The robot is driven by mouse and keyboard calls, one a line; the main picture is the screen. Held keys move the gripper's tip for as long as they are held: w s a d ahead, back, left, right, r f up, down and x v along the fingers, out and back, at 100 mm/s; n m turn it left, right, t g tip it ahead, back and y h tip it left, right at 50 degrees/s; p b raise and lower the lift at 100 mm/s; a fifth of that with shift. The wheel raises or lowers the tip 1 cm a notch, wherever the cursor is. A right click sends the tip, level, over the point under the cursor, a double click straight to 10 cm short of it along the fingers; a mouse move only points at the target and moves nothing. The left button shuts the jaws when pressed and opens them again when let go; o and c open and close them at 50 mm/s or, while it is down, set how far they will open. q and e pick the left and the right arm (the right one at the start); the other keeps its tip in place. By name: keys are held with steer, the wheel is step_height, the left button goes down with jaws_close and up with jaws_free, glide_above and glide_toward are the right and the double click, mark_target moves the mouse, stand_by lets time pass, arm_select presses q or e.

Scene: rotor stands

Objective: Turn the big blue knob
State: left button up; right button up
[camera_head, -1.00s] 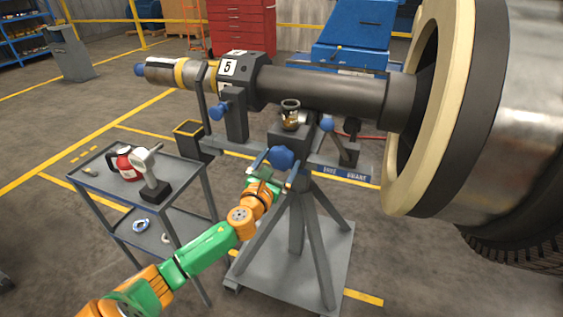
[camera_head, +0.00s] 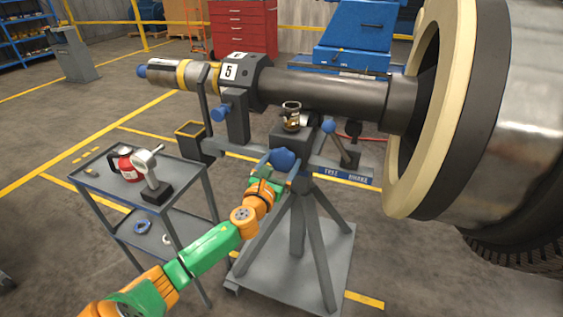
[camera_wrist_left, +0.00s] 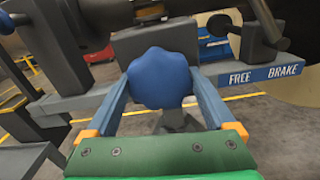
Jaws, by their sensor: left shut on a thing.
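The big blue knob (camera_head: 283,159) sits on the front of the rotor stand, below the dark shaft. It also shows large in the left wrist view (camera_wrist_left: 160,78), with a lobed rim. My left gripper (camera_head: 276,163) is at the knob, with one finger on each side of it, shut on it. In the left wrist view the fingers (camera_wrist_left: 161,98) flank the knob left and right. The knob's back and its mount are hidden. My right gripper is not in view.
A blue-tipped lever (camera_head: 329,126) stands right of the knob, above a FREE/BRAKE label (camera_head: 347,177). A smaller blue knob (camera_head: 221,112) is upper left. A grey cart (camera_head: 120,196) with tools stands left. The large rotor (camera_head: 425,120) fills the right.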

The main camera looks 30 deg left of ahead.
arm_select(q)
steer(key=n, duration=1.3)
steer(key=n+p, duration=0.1)
steer(key=n, duration=0.5)
steer(key=shift+n, duration=0.3)
steer(key=n+p, duration=0.1)
steer(key=n, duration=0.5)
stand_by(0.4)
steer(key=o, duration=1.1)
steer(key=v, duration=0.7)
steer(key=shift+s+p, duration=0.1)
steer(key=shift+p, duration=0.2)
